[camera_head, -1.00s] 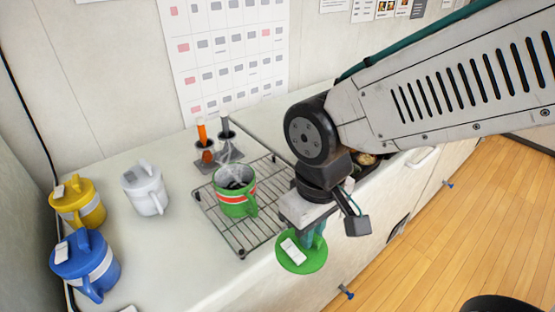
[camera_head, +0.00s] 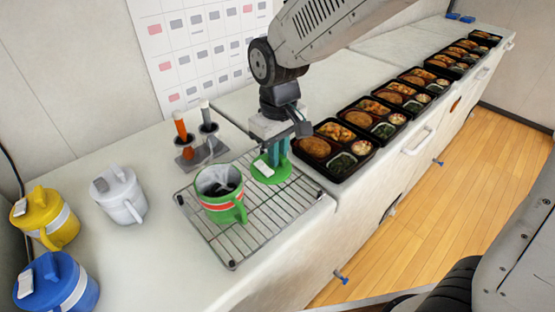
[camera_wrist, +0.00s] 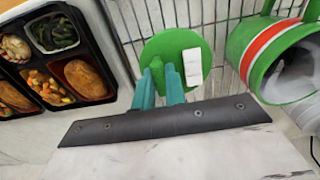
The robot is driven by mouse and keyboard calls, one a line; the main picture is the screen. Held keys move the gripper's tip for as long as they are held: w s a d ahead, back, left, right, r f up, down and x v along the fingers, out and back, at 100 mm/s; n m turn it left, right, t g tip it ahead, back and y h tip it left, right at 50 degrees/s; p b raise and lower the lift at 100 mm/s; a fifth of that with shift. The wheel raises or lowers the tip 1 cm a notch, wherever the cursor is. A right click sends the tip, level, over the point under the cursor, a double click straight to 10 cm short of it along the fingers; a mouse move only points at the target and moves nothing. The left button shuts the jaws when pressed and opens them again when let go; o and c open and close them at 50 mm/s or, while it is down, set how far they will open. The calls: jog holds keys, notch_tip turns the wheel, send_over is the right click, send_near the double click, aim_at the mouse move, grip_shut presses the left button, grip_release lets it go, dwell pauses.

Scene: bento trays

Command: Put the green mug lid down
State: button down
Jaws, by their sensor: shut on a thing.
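The green mug lid (camera_head: 283,174) is a round disc with a small white label on top. My gripper (camera_head: 277,150) is shut on it and holds it over the wire rack (camera_head: 283,213), right of the green mug. In the wrist view the lid (camera_wrist: 200,62) shows beyond the two teal fingertips (camera_wrist: 160,80). Whether it touches the rack I cannot tell. The green mug (camera_head: 220,205) stands open and upright on the rack, with a red and white band and something grey inside. It also shows in the wrist view (camera_wrist: 262,45).
Black bento trays (camera_head: 335,172) run in a row to the right. Behind the rack is a holder (camera_head: 203,154) with an orange-handled and a grey-handled tool. White (camera_head: 120,197), yellow (camera_head: 45,220) and blue (camera_head: 62,285) lidded mugs stand at left.

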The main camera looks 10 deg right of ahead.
jog(key=shift+w+f, duration=0.15)
jog(key=shift+w, duration=0.45)
jog(key=shift+f, duration=1.65)
jog(key=shift+f, duration=0.2)
jog(key=c, duration=1.4)
grip_release()
jog(key=shift+c, duration=0.2)
jog(key=shift+r, duration=0.15)
